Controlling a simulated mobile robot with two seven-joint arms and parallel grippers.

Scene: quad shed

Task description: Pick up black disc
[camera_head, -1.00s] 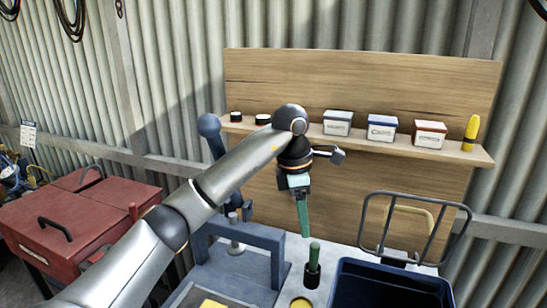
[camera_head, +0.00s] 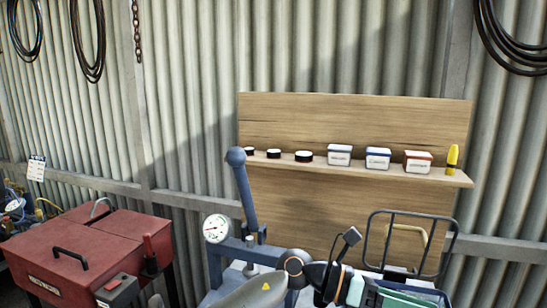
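Black discs stand in a row at the left end of the wooden shelf (camera_head: 400,172): a leftmost one (camera_head: 248,152), partly hidden by a blue lever, a middle one (camera_head: 273,154) and a right one (camera_head: 304,157). They look short and round, with some red on the sides of the left two. My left gripper (camera_head: 400,297) is low at the bottom edge, below and right of the discs and well apart from them. Its green fingers are partly cut off, so I cannot tell whether they are open. My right gripper is not in view.
Small lidded boxes (camera_head: 339,155) and a yellow pointed object (camera_head: 452,158) stand farther right on the shelf. A blue lever (camera_head: 240,185) rises close before the leftmost disc, above a gauge (camera_head: 216,228). A red toolbox (camera_head: 75,250) is at left.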

